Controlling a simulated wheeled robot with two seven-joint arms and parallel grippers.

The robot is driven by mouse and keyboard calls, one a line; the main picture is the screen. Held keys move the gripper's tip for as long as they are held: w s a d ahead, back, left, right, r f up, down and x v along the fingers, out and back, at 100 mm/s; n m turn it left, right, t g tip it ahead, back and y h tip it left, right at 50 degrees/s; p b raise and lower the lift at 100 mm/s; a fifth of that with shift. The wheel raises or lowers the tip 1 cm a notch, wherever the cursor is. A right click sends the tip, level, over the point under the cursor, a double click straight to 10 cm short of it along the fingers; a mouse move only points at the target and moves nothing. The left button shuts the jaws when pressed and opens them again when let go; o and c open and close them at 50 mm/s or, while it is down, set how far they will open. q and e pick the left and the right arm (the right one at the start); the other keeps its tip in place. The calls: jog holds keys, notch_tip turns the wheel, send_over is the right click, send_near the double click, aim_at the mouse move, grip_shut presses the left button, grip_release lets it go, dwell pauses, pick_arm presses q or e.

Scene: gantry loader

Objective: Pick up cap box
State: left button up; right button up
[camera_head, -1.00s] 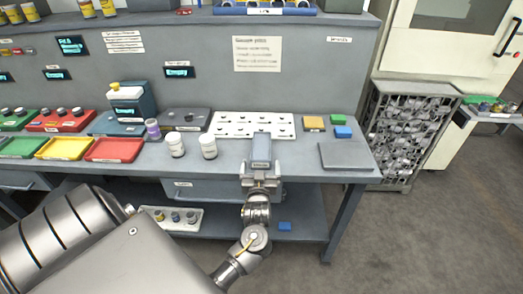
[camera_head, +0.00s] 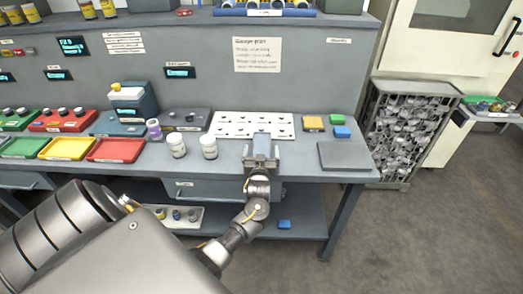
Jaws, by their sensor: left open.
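A small grey-blue box (camera_head: 262,146) stands at the front of the workbench, just before the white perforated plate. It carries no label I can read, so I cannot confirm that it is the cap box. My left gripper (camera_head: 261,160) reaches in from the front edge and is open, with its fingers on either side of the box's near part. I cannot tell whether the fingers touch it. The near lower part of the box is hidden by the gripper. My right gripper is not in view.
Two white jars (camera_head: 209,147) stand left of the box, with a purple-capped bottle (camera_head: 154,129) behind them. The white perforated plate (camera_head: 225,125) lies behind. Yellow (camera_head: 313,122), green and blue blocks and a grey pad (camera_head: 344,155) lie to the right.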

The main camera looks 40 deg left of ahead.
pick_arm(q)
jog(key=c, duration=1.2)
jog(key=shift+r, duration=0.15)
